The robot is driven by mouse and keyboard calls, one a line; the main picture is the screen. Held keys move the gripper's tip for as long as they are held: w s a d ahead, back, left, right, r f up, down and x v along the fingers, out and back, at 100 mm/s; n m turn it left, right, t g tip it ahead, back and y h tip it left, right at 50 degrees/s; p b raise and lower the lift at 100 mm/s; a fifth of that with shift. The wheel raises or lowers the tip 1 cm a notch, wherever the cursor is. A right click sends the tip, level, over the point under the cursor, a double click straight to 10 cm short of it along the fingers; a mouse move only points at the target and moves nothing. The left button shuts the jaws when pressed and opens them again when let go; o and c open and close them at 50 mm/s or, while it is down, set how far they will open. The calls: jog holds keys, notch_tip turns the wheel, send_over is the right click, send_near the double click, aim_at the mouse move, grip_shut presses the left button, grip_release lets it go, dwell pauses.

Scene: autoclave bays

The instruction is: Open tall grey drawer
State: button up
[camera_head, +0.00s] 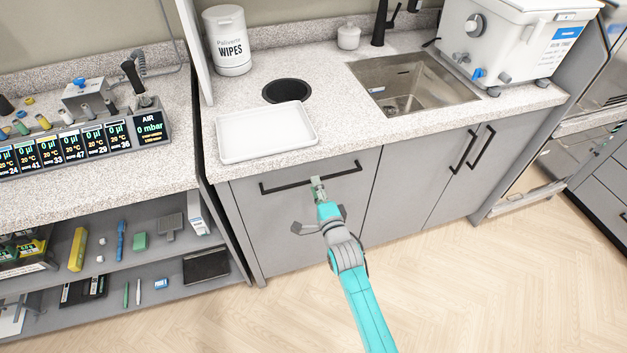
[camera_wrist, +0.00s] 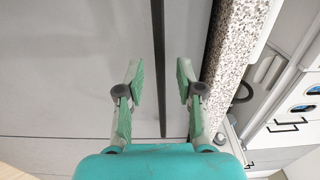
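The tall grey drawer (camera_head: 290,220) is shut under the counter, left of the cupboard doors in the head view. Its long black bar handle (camera_head: 285,186) runs across the top of its front. My gripper (camera_head: 318,182) is at the right part of this handle. In the wrist view my gripper (camera_wrist: 160,80) is open, with one green finger on each side of the dark handle (camera_wrist: 159,50). Gaps show between the bar and both fingers in that view. The grey drawer front (camera_wrist: 80,70) fills the left of the wrist view. I cannot tell the fingertips' exact depth against the bar.
The speckled counter (camera_head: 340,115) overhangs the drawer and holds a white tray (camera_head: 266,132), a wipes tub (camera_head: 228,42) and a sink (camera_head: 415,85). An open shelf unit (camera_head: 115,275) with small items stands at left. The wooden floor (camera_head: 480,290) in front is clear.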

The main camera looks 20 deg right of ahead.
aim_at(294, 179)
jog(key=shift+w, duration=1.55)
grip_shut()
